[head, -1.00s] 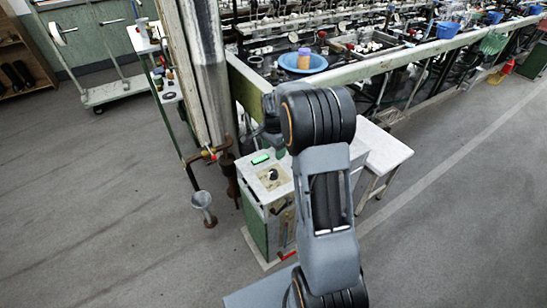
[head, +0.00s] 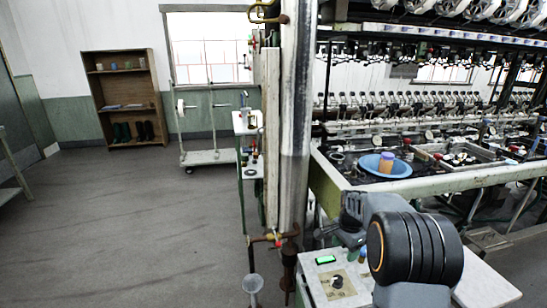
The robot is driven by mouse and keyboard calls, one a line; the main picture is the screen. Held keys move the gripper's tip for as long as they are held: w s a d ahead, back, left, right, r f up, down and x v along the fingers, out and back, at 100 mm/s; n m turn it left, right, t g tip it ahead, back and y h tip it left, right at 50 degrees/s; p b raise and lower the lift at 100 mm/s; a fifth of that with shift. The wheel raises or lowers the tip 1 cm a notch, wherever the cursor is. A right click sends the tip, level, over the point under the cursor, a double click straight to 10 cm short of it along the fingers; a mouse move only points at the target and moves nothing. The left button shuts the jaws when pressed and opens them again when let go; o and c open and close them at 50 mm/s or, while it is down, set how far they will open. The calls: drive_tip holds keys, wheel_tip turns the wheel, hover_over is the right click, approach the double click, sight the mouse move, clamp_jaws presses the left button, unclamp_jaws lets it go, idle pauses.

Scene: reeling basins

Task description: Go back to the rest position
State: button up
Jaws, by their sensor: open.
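My gripper (head: 351,222) shows in part in the head view, as a dark grey shape just left of my large black arm joint. It is over the back edge of the white-topped control box (head: 318,284). Its fingers are small and mostly hidden, and I see nothing held in it. The jaws are open. My arm rises from the bottom edge, right of the middle.
A steel column (head: 297,90) and rusty pipe stand left of my arm. Behind it is the reeling basin bench (head: 440,184) with a blue basin (head: 370,164) holding an orange-and-purple container (head: 386,161). A trolley (head: 207,157) and shelf (head: 104,97) stand far left. The left floor is clear.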

drive_tip(key=s+a+r+n+t+p, duration=0.1)
drive_tip(key=s+a+r+n+p, duration=0.4)
drive_tip(key=s+r, duration=0.5)
drive_tip(key=s+a+r+n+t+p, duration=0.2)
drive_tip(key=s+a+r+n+p, duration=0.4)
drive_tip(key=s+r+n, duration=0.3)
drive_tip(key=s, duration=0.3)
drive_tip(key=shift+s+r+t, duration=0.15)
drive_tip(key=shift+r+t, duration=0.15)
drive_tip(key=shift+r, duration=0.1)
drive_tip(key=shift+a, duration=0.1)
